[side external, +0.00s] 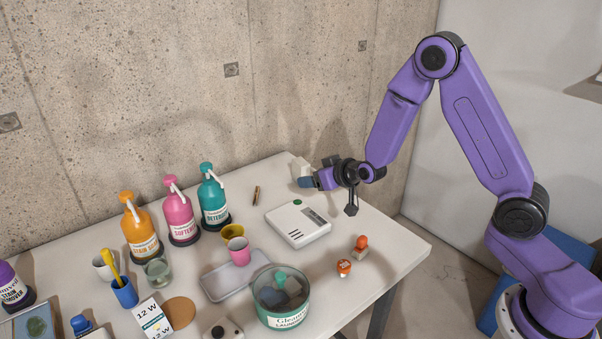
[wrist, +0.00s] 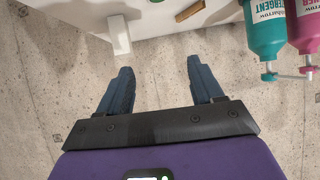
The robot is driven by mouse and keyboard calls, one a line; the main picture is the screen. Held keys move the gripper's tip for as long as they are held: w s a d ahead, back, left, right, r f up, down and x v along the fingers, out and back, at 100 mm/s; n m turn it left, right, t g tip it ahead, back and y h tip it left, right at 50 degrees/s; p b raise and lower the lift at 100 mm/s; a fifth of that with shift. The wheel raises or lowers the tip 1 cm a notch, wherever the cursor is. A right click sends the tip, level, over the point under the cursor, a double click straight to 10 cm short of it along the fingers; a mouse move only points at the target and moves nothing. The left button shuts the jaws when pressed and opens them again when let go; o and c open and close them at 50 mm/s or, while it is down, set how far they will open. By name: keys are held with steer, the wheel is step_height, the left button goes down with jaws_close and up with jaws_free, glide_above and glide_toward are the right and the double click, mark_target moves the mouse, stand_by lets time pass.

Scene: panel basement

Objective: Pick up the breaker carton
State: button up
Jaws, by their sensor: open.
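No carton carries a readable breaker label, so I cannot tell for sure which thing is the breaker carton. A plain white block (side external: 301,167) stands at the back corner of the table, close to my gripper (side external: 305,182). The same white block (wrist: 118,36) shows in the wrist view, ahead of the left finger. My gripper (wrist: 158,63) is open, with nothing between its blue fingers. A printed carton marked 12 W (side external: 153,318) is at the front left of the table.
A white box-like device (side external: 298,223) lies on the table. Pump bottles (side external: 213,199) stand along the concrete wall. A teal tub (side external: 281,300), a grey tray (side external: 222,282) and an orange-topped stamp (side external: 361,246) are nearer the front. The table's right end has bare room.

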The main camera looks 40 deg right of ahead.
mark_target(298, 163)
steer(key=w+d+f+m+t+h, duration=0.1)
steer(key=w+d+m+h, duration=0.15)
steer(key=d, duration=0.35)
steer(key=shift+n, duration=0.25)
steer(key=shift+r+x, duration=0.15)
steer(key=shift+x, duration=4.2)
steer(key=shift+r+x, duration=0.15)
steer(key=shift+x, duration=4.2)
steer(key=shift+w+a, duration=0.1)
steer(key=shift+w, duration=0.05)
steer(key=shift+t, duration=0.3)
steer(key=c, duration=1.1)
